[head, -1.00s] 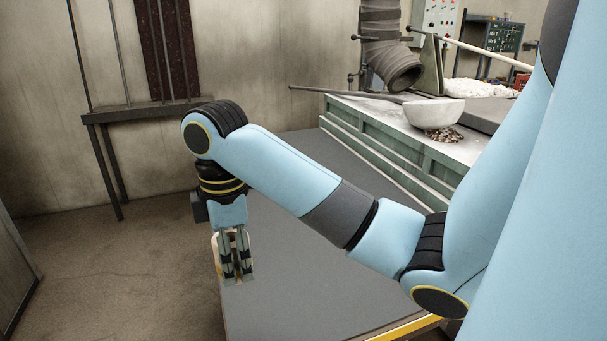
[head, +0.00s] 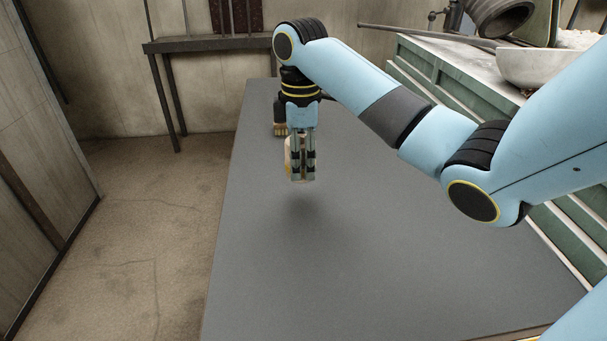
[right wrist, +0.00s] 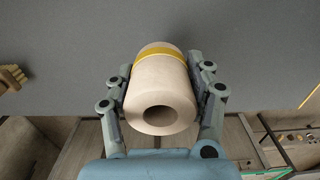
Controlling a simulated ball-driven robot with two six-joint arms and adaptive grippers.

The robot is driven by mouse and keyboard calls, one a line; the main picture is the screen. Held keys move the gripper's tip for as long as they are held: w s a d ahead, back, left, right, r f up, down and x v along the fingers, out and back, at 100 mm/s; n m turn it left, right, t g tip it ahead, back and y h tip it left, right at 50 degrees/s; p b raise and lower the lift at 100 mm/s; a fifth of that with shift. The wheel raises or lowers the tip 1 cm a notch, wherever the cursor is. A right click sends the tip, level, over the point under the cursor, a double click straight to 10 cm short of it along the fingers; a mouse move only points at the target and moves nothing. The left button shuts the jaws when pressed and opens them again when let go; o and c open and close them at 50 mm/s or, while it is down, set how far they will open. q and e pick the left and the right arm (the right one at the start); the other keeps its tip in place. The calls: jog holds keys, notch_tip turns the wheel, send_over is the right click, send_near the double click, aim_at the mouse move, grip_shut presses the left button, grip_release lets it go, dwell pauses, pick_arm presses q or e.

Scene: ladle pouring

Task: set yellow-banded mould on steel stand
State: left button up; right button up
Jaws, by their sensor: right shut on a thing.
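The yellow-banded mould (right wrist: 160,90) is a pale beige cylinder with a round hole in its end and a yellow band near its far end. In the right wrist view it sits between the two fingers of my right gripper (right wrist: 162,95), which is shut on it. In the head view my right gripper (head: 302,176) points down above the grey table top, and only a pale edge of the mould (head: 289,156) shows beside the fingers. A soft shadow lies on the table below. No steel stand can be made out with certainty. My left gripper is not in view.
The grey table (head: 270,260) is mostly clear. A brush-like thing (right wrist: 14,77) lies on it, left in the wrist view. A green bench (head: 470,95) with a pale ladle bowl (head: 545,66) stands at right. A narrow dark metal rack (head: 200,43) stands against the back wall.

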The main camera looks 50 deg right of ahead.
aim_at(300, 187)
jog(key=shift+w+d+f, duration=0.25)
jog(key=shift+w+d, duration=0.15)
jog(key=shift+w, duration=0.1)
jog(key=shift+w+d+f, duration=0.2)
jog(key=shift+w+d, duration=0.15)
jog(key=shift+w, duration=0.1)
jog(key=shift+f, duration=0.25)
notch_tip(300, 187, down, 4)
jog(key=shift+d+r+p, duration=0.1)
jog(key=shift+r+p, duration=0.05)
jog(key=shift+p, duration=0.15)
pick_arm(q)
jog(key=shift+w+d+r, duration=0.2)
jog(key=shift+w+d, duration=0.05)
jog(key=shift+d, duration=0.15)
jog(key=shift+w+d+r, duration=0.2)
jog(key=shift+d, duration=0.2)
pick_arm(e)
jog(key=o, duration=1.4)
jog(key=shift+c, duration=0.2)
